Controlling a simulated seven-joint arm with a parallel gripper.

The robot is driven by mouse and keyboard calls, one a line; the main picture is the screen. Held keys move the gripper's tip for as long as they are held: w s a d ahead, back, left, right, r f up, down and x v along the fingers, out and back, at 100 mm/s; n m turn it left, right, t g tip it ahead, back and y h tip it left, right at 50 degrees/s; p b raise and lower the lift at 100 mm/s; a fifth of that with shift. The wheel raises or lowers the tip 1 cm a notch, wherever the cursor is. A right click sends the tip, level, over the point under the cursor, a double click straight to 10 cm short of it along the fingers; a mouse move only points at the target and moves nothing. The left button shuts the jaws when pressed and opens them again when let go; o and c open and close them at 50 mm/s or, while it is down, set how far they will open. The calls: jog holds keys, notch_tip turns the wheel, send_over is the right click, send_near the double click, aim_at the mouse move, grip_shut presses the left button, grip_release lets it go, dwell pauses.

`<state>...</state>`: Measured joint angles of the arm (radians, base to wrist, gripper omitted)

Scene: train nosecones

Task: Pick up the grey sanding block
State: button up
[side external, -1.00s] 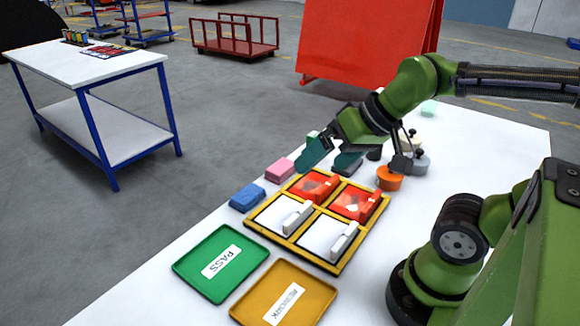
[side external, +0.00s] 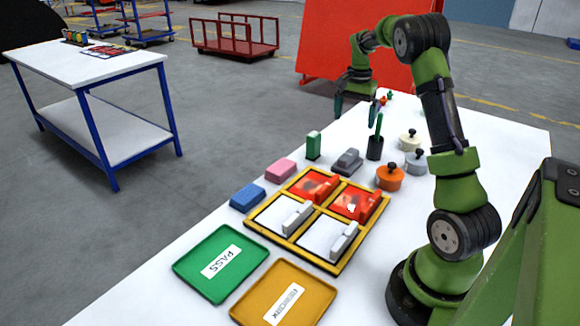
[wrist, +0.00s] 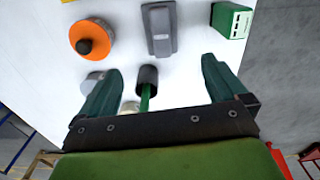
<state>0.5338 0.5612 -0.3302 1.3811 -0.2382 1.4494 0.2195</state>
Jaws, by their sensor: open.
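The grey sanding block (side external: 347,161) lies on the white table, between a green box and a dark cup. In the wrist view the grey sanding block (wrist: 159,32) shows at top centre, beyond my fingertips and roughly between them sideways. My gripper (side external: 356,110) is open and empty, at the table's far end and apart from the block. In the wrist view its two teal fingers (wrist: 162,68) are spread wide, with nothing held between them.
The dark cup (side external: 375,148) with a green stick stands between my gripper and the block. The green box (side external: 313,145), pink block (side external: 280,169), blue block (side external: 248,197), orange knobbed disc (side external: 389,178) and yellow-framed fixture (side external: 286,237) are nearby.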

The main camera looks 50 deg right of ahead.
aim_at(349, 153)
jog(key=shift+m, duration=0.4)
notch_tip(349, 153, down, 15)
jog(key=shift+w+f, duration=0.15)
jog(key=c, duration=1.3)
notch_tip(349, 153, up, 10)
jog(key=shift+r, duration=0.1)
